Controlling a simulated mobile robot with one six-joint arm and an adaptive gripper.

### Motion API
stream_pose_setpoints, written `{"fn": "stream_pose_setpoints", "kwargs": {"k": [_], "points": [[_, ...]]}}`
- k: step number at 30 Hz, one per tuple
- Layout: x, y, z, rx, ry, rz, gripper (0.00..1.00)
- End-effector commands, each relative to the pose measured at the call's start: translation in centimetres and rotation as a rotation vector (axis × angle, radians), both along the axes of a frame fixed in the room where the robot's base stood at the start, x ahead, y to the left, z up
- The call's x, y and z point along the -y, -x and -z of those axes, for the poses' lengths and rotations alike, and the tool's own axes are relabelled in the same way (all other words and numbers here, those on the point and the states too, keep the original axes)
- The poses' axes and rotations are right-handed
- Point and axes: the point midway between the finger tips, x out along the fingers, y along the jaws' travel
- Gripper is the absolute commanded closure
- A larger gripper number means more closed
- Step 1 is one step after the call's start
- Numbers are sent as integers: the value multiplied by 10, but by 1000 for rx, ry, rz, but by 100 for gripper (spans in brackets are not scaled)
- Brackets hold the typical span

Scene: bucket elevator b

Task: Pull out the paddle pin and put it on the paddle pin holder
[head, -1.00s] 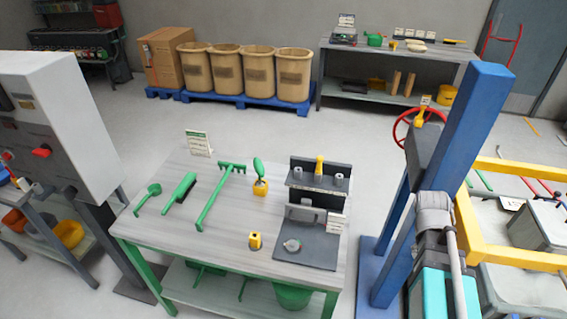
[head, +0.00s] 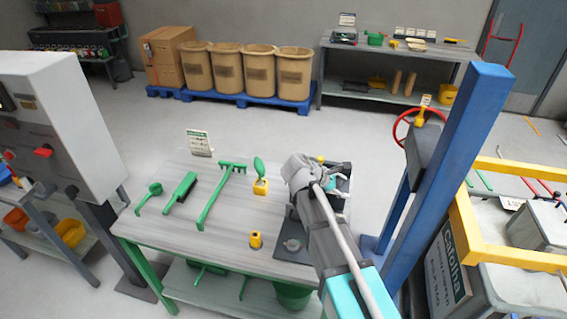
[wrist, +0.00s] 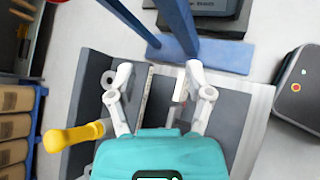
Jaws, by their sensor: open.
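A yellow-handled piece, perhaps the paddle pin (wrist: 72,138), sits on the dark stand (wrist: 92,78) on the workbench. It lies to the left of my gripper (wrist: 157,73) in the wrist view, and only its top shows past my arm in the head view (head: 320,159). My gripper is open and empty above the stand, its fingers apart over the stand's edge and a white label. A small yellow block with a dark top (head: 255,240) stands on the bench left of the stand. I cannot tell which part is the paddle pin holder.
Green tools (head: 222,195) lie on the left of the bench (head: 180,243). A green-handled piece in a yellow base (head: 260,185) stands near its middle. A blue post (head: 455,160) with a red wheel (head: 402,128) and a yellow piece (head: 420,115) rises close on the right.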

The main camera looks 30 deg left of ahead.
Motion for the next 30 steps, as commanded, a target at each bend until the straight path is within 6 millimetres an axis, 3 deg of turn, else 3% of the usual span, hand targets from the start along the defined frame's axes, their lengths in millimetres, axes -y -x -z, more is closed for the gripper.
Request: {"fn": "stream_pose_setpoints", "kwargs": {"k": [1,9,15,21,30], "points": [[-23,1,-6,0,49,-57,34],[-116,24,-37,7,316,-304,34],[-158,40,-52,15,447,-403,34],[-171,47,-57,18,491,-434,34],[-170,46,-57,18,491,-432,34]]}}
